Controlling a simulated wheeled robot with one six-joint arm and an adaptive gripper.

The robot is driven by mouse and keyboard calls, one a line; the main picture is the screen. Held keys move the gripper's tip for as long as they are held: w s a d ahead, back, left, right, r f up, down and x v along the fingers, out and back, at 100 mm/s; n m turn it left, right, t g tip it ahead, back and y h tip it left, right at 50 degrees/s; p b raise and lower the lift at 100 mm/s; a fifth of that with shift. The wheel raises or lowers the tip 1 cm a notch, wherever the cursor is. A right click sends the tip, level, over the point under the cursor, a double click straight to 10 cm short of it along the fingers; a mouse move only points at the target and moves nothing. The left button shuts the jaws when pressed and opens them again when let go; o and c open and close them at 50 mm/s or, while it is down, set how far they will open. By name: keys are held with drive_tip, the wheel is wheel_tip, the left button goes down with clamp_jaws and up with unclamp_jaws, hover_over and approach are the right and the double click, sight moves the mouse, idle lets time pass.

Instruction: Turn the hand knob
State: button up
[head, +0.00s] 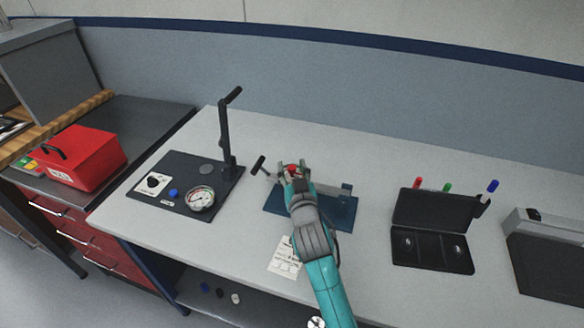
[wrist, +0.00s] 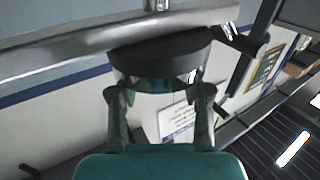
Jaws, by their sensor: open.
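My gripper (head: 292,172) reaches over the blue base plate (head: 345,211) of a bench fixture in the head view. Its fingers hide much of the fixture, and a bit of red (head: 293,168) shows between them. In the wrist view my gripper (wrist: 156,82) is open, its fingertips at opposite sides of a dark round knob (wrist: 160,58). I cannot tell whether they touch it. A bar with a black handle (wrist: 240,42) shows beside the knob; a black handle (head: 258,165) also stands out left of my gripper in the head view.
A black panel (head: 183,165) with a dial gauge (head: 201,198) and an upright black lever (head: 226,135) stands left. An open black case (head: 432,240) and pens stand right. A paper note (head: 286,258) lies in front. A red toolbox (head: 84,157) sits far left.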

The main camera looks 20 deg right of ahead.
drive_tip(key=shift+w, duration=0.3)
clamp_jaws()
drive_tip(key=shift+a+f+m+h, duration=0.1)
drive_tip(key=shift+m+h, duration=0.4)
drive_tip(key=shift+h, duration=0.3)
drive_tip(key=shift+g+h, duration=0.3)
drive_tip(key=shift+m+g+h, duration=0.8)
drive_tip(key=shift+m+h, duration=1)
drive_tip(key=shift+h, duration=0.5)
